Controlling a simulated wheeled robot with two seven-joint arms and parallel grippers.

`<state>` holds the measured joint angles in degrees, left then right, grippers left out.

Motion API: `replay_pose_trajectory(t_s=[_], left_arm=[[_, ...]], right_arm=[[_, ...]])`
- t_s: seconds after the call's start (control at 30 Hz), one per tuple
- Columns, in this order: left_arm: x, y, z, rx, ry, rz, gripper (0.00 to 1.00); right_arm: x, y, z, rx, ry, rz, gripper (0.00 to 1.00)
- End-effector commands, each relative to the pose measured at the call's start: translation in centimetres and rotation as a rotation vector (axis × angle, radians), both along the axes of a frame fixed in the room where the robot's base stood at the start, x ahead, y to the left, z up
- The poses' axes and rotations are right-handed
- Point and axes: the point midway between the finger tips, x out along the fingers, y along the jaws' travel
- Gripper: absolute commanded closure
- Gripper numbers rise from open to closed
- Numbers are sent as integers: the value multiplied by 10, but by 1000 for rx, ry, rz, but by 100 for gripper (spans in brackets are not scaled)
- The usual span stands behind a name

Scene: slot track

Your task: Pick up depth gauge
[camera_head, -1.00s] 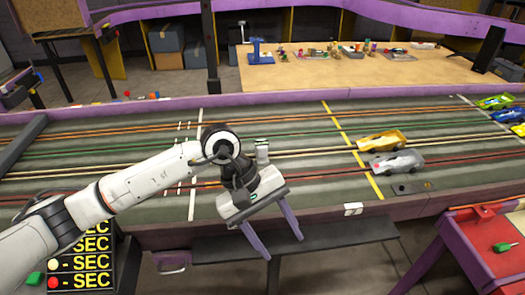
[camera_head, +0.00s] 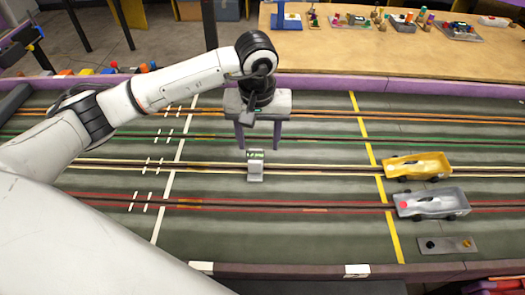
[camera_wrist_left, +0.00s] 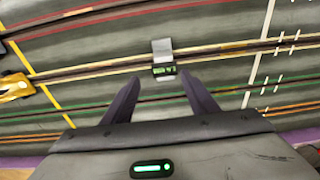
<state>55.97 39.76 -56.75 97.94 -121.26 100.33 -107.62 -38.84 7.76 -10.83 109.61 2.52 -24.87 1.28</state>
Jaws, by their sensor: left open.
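The depth gauge (camera_head: 255,166) is a small grey block with a dark, green-lit display, standing on the track at the cream-coloured slot lane. It also shows in the left wrist view (camera_wrist_left: 163,58), just beyond the fingertips. My left gripper (camera_head: 258,148) is open and empty, with its purple fingers pointing down on the far side of the gauge. In the left wrist view its two fingers (camera_wrist_left: 160,84) are spread apart, with the gauge ahead of the gap and not between them. I cannot tell the exact height of the fingertips above the track. My right gripper is out of view.
A yellow car (camera_head: 418,166) and a silver car (camera_head: 432,204) stand on the track to the right, past a yellow line. A small grey plate (camera_head: 447,245) lies near the front edge. A workbench (camera_head: 360,60) with small parts stands behind. The track around the gauge is clear.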

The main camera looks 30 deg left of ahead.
Motion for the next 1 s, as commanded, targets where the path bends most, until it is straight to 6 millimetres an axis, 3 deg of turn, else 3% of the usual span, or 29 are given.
replay_pose_trajectory(t_s=[0.2, 0.37, 0.6, 0.93, 1.0], left_arm=[[2, 1, -27, -1, 2, 0, 47], [2, 4, -39, -1, 4, 0, 47], [3, 10, -74, -3, 3, 1, 47], [5, 11, -82, -1, 0, -1, 47], [5, 11, -82, -1, 0, -1, 59]], right_arm=[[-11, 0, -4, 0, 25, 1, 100], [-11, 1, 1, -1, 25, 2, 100], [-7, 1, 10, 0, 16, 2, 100], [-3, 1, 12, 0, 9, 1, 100], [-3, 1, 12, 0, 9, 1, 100]])
